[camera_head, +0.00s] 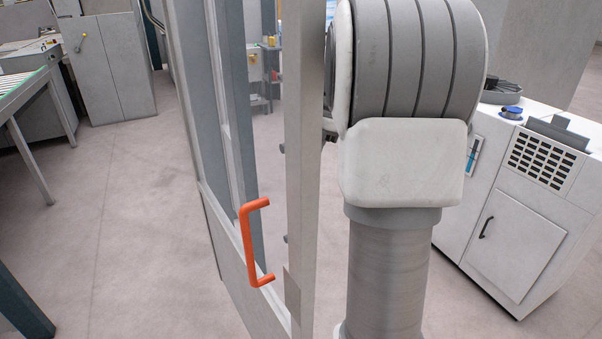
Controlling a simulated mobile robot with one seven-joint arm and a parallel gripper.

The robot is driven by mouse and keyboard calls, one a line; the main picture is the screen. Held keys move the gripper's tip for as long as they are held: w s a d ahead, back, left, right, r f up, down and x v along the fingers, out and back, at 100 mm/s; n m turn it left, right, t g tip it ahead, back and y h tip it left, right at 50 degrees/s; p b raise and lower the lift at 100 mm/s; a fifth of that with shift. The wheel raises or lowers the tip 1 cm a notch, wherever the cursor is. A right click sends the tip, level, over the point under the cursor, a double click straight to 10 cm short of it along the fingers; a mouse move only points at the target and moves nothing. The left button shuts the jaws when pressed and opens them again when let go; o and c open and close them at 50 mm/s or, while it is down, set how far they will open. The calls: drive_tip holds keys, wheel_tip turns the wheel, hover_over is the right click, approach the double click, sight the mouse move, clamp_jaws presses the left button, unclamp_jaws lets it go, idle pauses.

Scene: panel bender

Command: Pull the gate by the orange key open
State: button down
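The orange key (249,245) is a bent, handle-shaped bar on the inner side of a tall grey gate (190,100). The gate has a see-through upper part and a solid lower panel, and runs from upper left to lower centre. Its near edge stands beside a light grey upright post (305,150). I cannot tell whether the gate is apart from the post. Nothing is seen touching the orange key. My arm, grey and white, stands large just right of the post and hides what lies behind it.
A white cabinet (515,245) with a vent grille and a black handle stands at the right. A roller table (22,95) and a grey cabinet (108,70) stand at the far left. The floor (120,220) left of the gate is clear.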

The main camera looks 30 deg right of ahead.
drive_tip(key=shift+d, duration=0.1)
idle(0.3)
drive_tip(key=c, duration=0.8)
unclamp_jaws()
drive_tip(key=shift+s, duration=0.1)
drive_tip(key=shift+o, duration=0.2)
drive_tip(key=p+v, duration=0.3)
drive_tip(key=v, duration=1.4)
drive_tip(key=shift+r, duration=0.2)
